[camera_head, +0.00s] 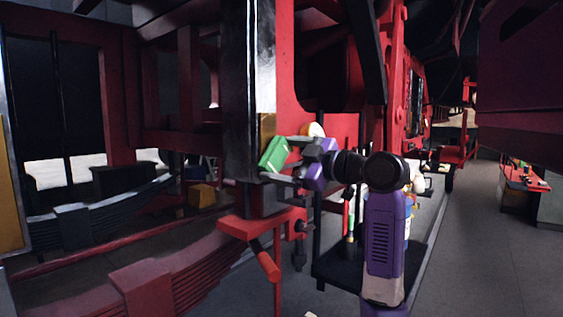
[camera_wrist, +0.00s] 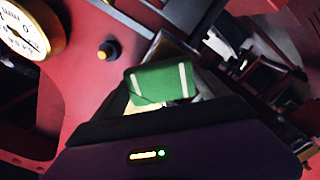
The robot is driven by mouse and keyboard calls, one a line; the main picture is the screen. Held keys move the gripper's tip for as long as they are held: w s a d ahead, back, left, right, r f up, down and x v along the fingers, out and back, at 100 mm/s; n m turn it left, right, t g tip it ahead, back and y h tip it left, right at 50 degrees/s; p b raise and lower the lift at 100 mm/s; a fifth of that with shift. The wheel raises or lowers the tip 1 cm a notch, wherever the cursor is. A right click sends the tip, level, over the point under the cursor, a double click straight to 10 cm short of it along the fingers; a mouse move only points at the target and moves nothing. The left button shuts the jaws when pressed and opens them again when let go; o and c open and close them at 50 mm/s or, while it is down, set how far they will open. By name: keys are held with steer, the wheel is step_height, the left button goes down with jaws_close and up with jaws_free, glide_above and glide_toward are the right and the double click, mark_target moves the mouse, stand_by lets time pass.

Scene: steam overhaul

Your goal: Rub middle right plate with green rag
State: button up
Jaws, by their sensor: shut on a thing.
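The green rag (camera_head: 274,153) is a green block-like pad beside the tall dark post in the head view. In the wrist view the rag (camera_wrist: 160,83) shows pale stripes near its ends. My gripper (camera_head: 281,160) is shut on the rag, with its dark fingers on either side. A brass-coloured plate (camera_head: 267,128) on the post is just above and behind the rag. In the wrist view a brownish plate edge (camera_wrist: 172,50) shows beyond the rag. I cannot tell whether the rag touches the plate, nor whether this is the middle right one.
A round gauge (camera_wrist: 28,28) is close by on the red frame, with a yellow-tipped knob (camera_wrist: 107,51) near it. A red bracket (camera_head: 250,226) juts out below my gripper. A black cart (camera_head: 335,268) with bottles stands beside my arm. The floor (camera_head: 475,255) at right is clear.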

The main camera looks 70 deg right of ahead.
mark_target(270, 131)
steer(key=shift+w+r+p, duration=0.2)
steer(key=shift+r+p, duration=3.25)
steer(key=shift+r, duration=1.9)
steer(key=shift+f, duration=0.1)
steer(key=shift+s+f+b, duration=0.15)
steer(key=shift+f+b, duration=1.55)
steer(key=shift+f, duration=0.35)
steer(key=shift+f+b, duration=1.5)
steer(key=shift+f, duration=0.5)
step_height(270, 131, down, 8)
steer(key=b, duration=0.5)
steer(key=shift+r+b, duration=0.25)
steer(key=shift+b, duration=0.1)
steer(key=shift+v, duration=3)
